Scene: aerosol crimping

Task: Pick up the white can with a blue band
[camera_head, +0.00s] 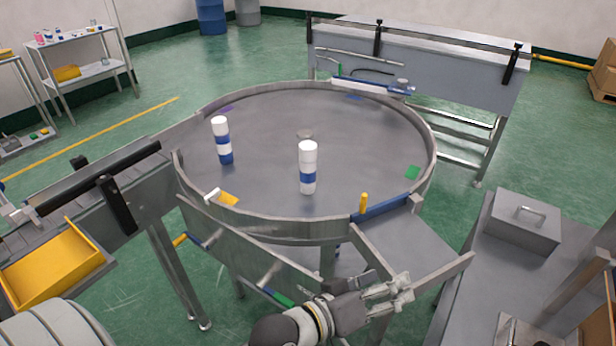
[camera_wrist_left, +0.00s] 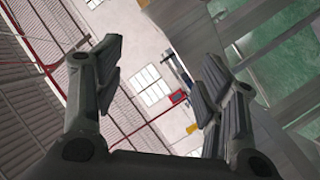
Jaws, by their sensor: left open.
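A white can with a blue band (camera_head: 308,184) stands upright near the middle of the round table (camera_head: 265,110) in the head view. A second can (camera_head: 221,127), white with two blue stretches, stands upright to its left and farther back. My left gripper (camera_head: 402,290) is at the bottom of the head view, in front of and to the right of the cans, near the table's front chute. It points right and is apart from both cans. In the left wrist view its two fingers (camera_wrist_left: 163,75) are spread with nothing between them. My right gripper is not in view.
A raised metal rim surrounds the table. A blue bar with a yellow peg (camera_head: 364,203) sits at the front right rim. A conveyor with a yellow tray (camera_head: 55,268) is at left. A grey box (camera_head: 520,228) stands on a bench at right.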

